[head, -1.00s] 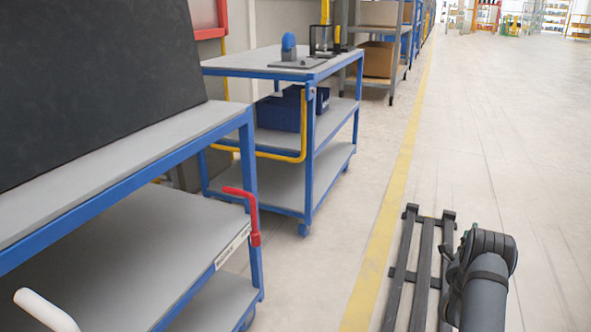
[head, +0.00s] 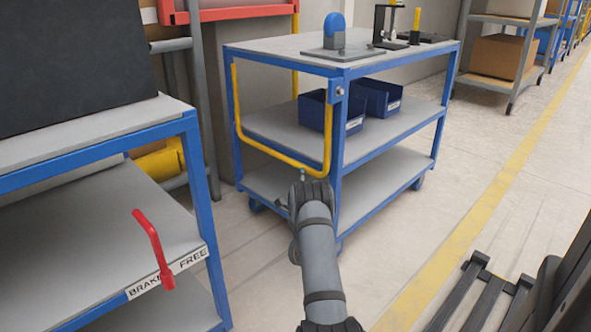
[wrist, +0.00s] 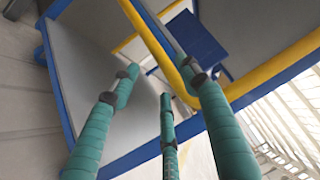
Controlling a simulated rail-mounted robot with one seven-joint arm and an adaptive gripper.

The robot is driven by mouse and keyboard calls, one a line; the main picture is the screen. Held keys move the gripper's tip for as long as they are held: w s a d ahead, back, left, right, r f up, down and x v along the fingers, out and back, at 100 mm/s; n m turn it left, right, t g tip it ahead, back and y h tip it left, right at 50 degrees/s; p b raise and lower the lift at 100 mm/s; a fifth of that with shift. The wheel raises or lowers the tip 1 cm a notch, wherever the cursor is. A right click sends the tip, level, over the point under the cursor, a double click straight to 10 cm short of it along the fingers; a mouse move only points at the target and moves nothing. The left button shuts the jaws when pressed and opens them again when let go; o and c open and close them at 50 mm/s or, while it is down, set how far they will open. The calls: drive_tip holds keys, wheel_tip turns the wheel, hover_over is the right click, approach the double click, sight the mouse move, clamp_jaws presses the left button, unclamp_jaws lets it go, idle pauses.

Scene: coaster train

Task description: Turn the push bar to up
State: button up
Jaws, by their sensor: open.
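The push bar (head: 283,158) is a yellow U-shaped bar on the near end of a blue-framed grey cart (head: 290,47). It hangs down below the top shelf, its lower run sloping across the cart's end. My gripper (head: 303,178) is just below and in front of the bar's lower right part, mostly hidden by my wrist.
A nearer cart (head: 80,150) at left has a red lever (head: 152,245) beside a "BRAKE FREE" label. Blue bins (head: 345,108) sit on the push-bar cart's middle shelf. Shelving (head: 510,50) stands at the back right.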

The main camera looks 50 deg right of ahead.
drive_tip(key=shift+w+a+b+x, duration=0.15)
drive_tip(key=shift+b+x, duration=0.45)
drive_tip(key=shift+x, duration=1.4)
drive_tip(key=shift+w+a+b+x, duration=0.15)
drive_tip(key=shift+b+x, duration=0.4)
drive_tip(key=shift+x, duration=1.45)
drive_tip(key=shift+c, duration=0.2)
clamp_jaws()
